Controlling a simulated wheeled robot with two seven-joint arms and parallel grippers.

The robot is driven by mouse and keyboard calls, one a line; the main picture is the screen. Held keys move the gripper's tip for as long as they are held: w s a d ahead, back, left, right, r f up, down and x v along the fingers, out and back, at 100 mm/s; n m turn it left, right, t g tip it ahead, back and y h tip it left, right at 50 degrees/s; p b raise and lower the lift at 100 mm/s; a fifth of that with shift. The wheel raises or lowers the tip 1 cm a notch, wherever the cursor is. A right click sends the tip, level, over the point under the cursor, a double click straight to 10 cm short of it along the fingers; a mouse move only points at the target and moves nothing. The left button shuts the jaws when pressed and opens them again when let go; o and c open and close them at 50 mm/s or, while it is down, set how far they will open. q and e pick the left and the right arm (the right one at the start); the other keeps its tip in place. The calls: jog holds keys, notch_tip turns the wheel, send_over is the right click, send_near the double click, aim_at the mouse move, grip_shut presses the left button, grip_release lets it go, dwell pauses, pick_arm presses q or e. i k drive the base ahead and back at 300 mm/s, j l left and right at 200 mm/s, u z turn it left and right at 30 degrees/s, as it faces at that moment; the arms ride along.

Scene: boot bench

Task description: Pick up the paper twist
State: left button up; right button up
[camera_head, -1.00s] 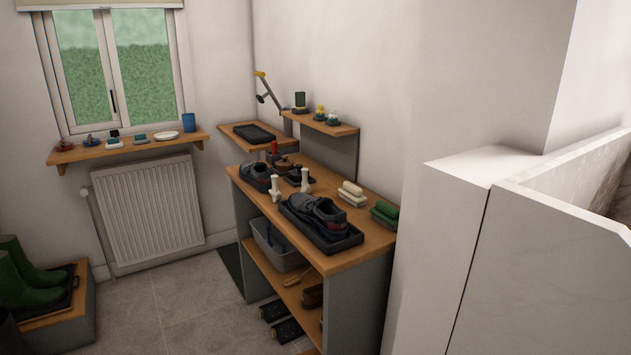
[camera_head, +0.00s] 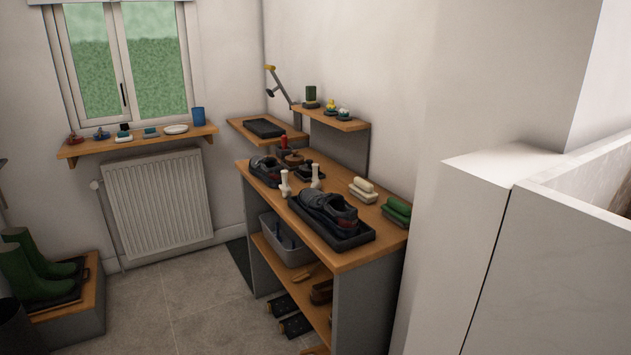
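I cannot make out a paper twist for certain in the head view. Small items stand on the upper wall shelf (camera_head: 335,119), among them a yellow one (camera_head: 330,105) and a white-topped one (camera_head: 344,113), too small to identify. The wooden bench (camera_head: 262,177) carries dark shoes (camera_head: 328,206) in a black tray (camera_head: 346,243), two white upright pieces (camera_head: 284,184), a cream block (camera_head: 364,185) and a green block (camera_head: 397,207). Neither of my grippers is in view.
A windowsill shelf (camera_head: 75,151) with small items and a blue cup (camera_head: 198,116) is above a radiator (camera_head: 158,203). Green boots (camera_head: 25,267) stand at the left. A white cabinet or wall (camera_head: 470,230) blocks the right front. The tiled floor (camera_head: 190,290) before the bench is clear.

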aim_at(317, 183)
jog(key=z, duration=0.5)
jog(key=i+j+z, duration=0.15)
jog(key=z, duration=0.15)
jog(key=i+j+z, duration=0.1)
jog(key=j+z, duration=0.25)
jog(key=i+j+z, duration=0.1)
jog(key=j+z, duration=0.2)
jog(key=i+j+z, duration=0.15)
jog(key=j, duration=0.75)
jog(key=i+j+z, duration=0.1)
jog(key=j, duration=0.85)
jog(key=i+j+z, duration=0.15)
jog(key=j, duration=0.8)
jog(key=k+l, duration=0.05)
